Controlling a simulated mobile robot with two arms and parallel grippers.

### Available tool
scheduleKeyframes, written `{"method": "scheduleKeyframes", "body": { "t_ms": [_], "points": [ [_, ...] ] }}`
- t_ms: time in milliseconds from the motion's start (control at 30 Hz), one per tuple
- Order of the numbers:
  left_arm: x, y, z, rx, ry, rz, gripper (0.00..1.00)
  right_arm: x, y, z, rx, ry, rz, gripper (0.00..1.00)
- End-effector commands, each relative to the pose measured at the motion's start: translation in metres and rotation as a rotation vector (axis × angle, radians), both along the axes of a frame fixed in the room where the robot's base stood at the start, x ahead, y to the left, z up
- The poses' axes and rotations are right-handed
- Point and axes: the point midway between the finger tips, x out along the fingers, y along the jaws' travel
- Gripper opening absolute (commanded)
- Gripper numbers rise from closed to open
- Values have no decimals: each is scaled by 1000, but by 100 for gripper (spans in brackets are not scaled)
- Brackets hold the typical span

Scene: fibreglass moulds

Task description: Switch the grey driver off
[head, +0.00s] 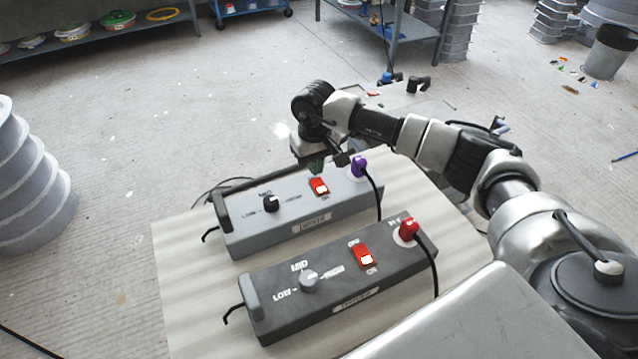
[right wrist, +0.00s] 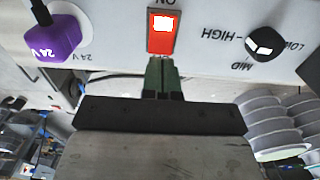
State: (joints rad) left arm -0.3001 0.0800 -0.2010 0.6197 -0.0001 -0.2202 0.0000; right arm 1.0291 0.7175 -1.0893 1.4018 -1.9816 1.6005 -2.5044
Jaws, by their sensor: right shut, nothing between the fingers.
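The grey driver (head: 290,222) is the lighter box at the back of the pale board, with a black knob (head: 271,203) and a purple plug (head: 358,167). Its red rocker switch (head: 319,187) has its white patch at the end beside the ON mark. The switch also shows in the right wrist view (right wrist: 162,32). My right gripper (head: 318,166) is shut and empty at the far side of this switch. In the right wrist view its green fingertips (right wrist: 161,62) are just by the switch's end opposite ON; contact cannot be told. My left gripper is out of view.
A darker driver (head: 335,290) with a grey knob (head: 308,281), red switch (head: 364,257) and red plug (head: 409,229) lies in front. Black cables run from both boxes. Ribbed grey moulds (head: 30,180) stand at the left. The pale board (head: 185,290) is bare at its left.

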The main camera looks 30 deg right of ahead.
Motion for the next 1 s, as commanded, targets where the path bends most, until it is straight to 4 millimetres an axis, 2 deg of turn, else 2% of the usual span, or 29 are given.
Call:
{"method": "scheduleKeyframes", "body": {
  "t_ms": [1000],
  "points": [
    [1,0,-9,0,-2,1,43,0,0,-11,0,0,0,0]
  ]
}}
